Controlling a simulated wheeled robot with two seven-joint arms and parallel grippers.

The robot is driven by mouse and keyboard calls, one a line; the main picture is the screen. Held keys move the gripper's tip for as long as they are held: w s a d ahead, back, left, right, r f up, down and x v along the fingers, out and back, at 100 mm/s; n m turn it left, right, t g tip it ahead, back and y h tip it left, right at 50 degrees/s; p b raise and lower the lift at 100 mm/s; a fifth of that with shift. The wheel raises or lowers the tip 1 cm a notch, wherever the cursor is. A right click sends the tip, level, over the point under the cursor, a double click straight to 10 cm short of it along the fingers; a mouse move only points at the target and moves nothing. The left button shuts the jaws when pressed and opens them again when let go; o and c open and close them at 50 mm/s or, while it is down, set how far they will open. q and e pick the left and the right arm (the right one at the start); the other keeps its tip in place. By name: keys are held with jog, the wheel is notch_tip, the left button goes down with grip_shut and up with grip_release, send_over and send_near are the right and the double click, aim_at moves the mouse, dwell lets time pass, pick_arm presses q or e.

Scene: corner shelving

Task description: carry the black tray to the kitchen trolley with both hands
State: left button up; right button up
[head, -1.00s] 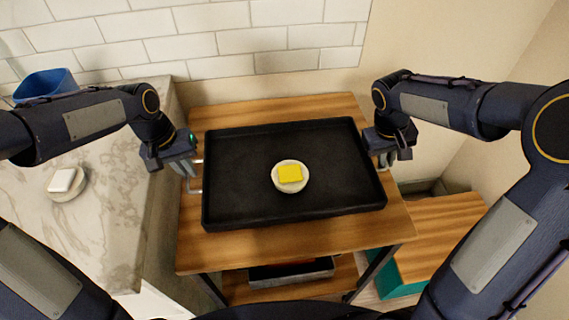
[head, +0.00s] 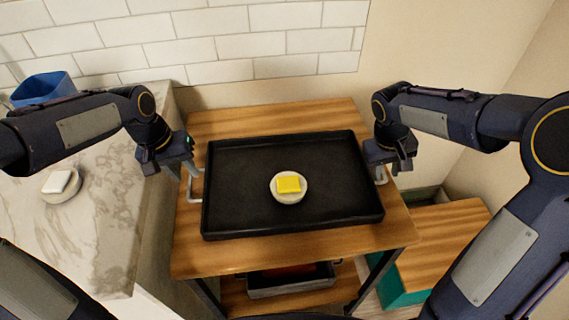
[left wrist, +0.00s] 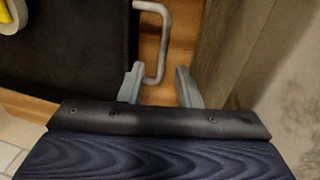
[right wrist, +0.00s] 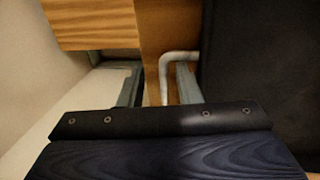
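The black tray (head: 240,215) lies flat on the wooden top of the kitchen trolley (head: 290,262). A round white dish (head: 290,198) with a yellow block (head: 289,185) sits near its middle. My left gripper (head: 183,172) is at the tray's left handle; in the left wrist view its fingers (left wrist: 160,88) stand apart, with the handle (left wrist: 163,45) reaching between them. My right gripper (head: 390,168) is at the right handle; in the right wrist view its fingers (right wrist: 157,86) stand apart, with the handle (right wrist: 167,70) between them, close to one finger.
A marble counter (head: 100,220) on the left holds a blue container (head: 42,88) and a dish with a white block (head: 58,182). A lower wooden-topped unit (head: 440,235) stands at the right. A dark box (head: 290,280) is on the trolley's lower shelf. A tiled wall closes the back.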

pick_arm(q)
jog(key=f, duration=0.1)
jog(key=s+f, duration=0.1)
jog(key=f, duration=0.1)
jog(key=shift+s+d+g, duration=0.1)
jog(key=shift+s+g, duration=0.05)
jog(key=shift+g, duration=0.25)
pick_arm(e)
jog(key=shift+f, duration=0.35)
jog(key=shift+w+a+r, duration=0.1)
jog(key=shift+w+a, duration=0.1)
jog(key=shift+w, duration=0.2)
jog(key=shift+r, duration=0.15)
pick_arm(q)
notch_tip(320, 180, up, 11)
jog(key=a, duration=0.1)
jog(key=shift+w+a+t+p, duration=0.3)
jog(key=shift+w+a+t, duration=0.05)
jog(key=shift+t, duration=0.05)
pick_arm(e)
notch_tip(320, 180, up, 12)
jog(key=a, duration=0.2)
jog(key=shift+a+f, duration=0.2)
jog(key=shift+f, duration=0.05)
pick_arm(q)
jog(key=shift+s, duration=0.1)
pick_arm(e)
jog(key=shift+s, duration=0.15)
